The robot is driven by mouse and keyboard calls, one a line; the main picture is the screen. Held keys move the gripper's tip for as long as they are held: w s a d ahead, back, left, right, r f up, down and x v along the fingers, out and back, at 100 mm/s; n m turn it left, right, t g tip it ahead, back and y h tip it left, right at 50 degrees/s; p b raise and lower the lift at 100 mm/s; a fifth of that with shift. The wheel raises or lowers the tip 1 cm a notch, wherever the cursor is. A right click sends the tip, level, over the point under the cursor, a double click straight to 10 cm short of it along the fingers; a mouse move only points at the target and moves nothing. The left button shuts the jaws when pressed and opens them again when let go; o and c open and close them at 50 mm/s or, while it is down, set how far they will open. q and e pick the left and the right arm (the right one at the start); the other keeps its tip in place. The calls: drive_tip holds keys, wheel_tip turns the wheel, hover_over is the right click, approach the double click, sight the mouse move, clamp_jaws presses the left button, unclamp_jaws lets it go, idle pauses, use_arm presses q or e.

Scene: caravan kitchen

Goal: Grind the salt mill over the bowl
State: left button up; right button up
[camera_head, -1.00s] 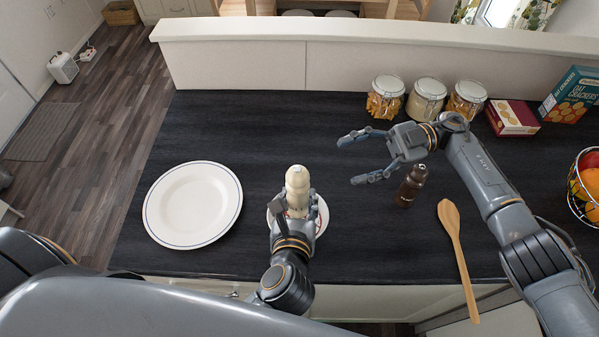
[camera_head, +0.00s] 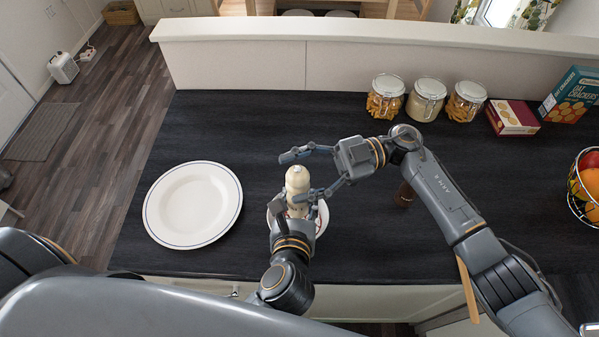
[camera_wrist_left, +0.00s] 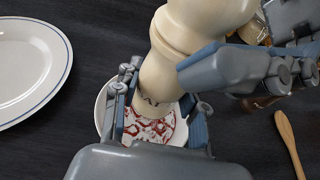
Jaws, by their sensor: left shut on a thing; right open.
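The cream salt mill (camera_head: 297,182) is upright over the bowl, and it shows large in the left wrist view (camera_wrist_left: 182,45). My left gripper (camera_head: 296,208) is shut around the mill's lower body. The white bowl with a red pattern (camera_head: 321,222) is below the mill and partly hidden by it and my left gripper; the left wrist view shows its patterned inside (camera_wrist_left: 143,131). My right gripper (camera_head: 300,174) is open around the upper part of the mill, coming in from the right. I cannot tell whether its fingers touch the mill.
A white plate with a blue rim (camera_head: 193,205) lies left of the bowl. A dark brown mill (camera_head: 404,194) and a wooden spoon (camera_head: 467,290) are partly behind my right arm. Glass jars (camera_head: 426,99), boxes (camera_head: 512,117) and a fruit basket (camera_head: 585,185) stand to the right.

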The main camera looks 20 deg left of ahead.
drive_tip(key=c, duration=1.2)
drive_tip(key=shift+m+t+y, duration=0.4)
drive_tip(key=shift+t, duration=0.1)
drive_tip(key=m+t+y, duration=0.2)
drive_tip(key=m+t, duration=0.1)
drive_tip(key=t, duration=0.1)
drive_tip(key=shift+s+d+t, duration=0.1)
drive_tip(key=shift+t, duration=0.3)
drive_tip(key=shift+m+t+y, duration=0.5)
drive_tip(key=shift+m+t, duration=1.5)
drive_tip(key=shift+t, duration=0.9)
drive_tip(key=o, duration=1.2)
